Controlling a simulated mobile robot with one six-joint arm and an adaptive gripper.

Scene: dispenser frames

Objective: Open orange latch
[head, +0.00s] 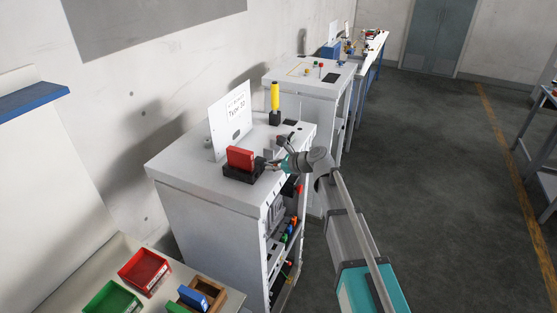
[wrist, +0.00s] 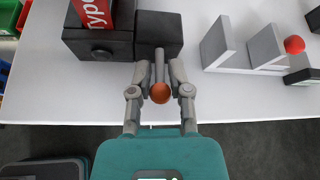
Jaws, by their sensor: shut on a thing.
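The orange latch shows in the wrist view as an orange ball knob (wrist: 160,93) on a grey lever. The lever runs back to the front of a black block (wrist: 158,28) near the table edge. My gripper (wrist: 160,74) is shut on the latch, with one finger on each side of the lever, just behind the knob. In the head view my gripper (head: 279,164) is at the right end of the black base (head: 243,175). The knob is too small to make out there. A red box (head: 240,157) sits in the black base; its lettering shows in the wrist view.
A grey bracket (wrist: 235,55) with a red ball (wrist: 294,45) stands right of the latch. A white sign (head: 230,120) and a yellow handle (head: 275,95) stand on the cabinet top (head: 185,165). Red (head: 145,270) and green bins lie lower left.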

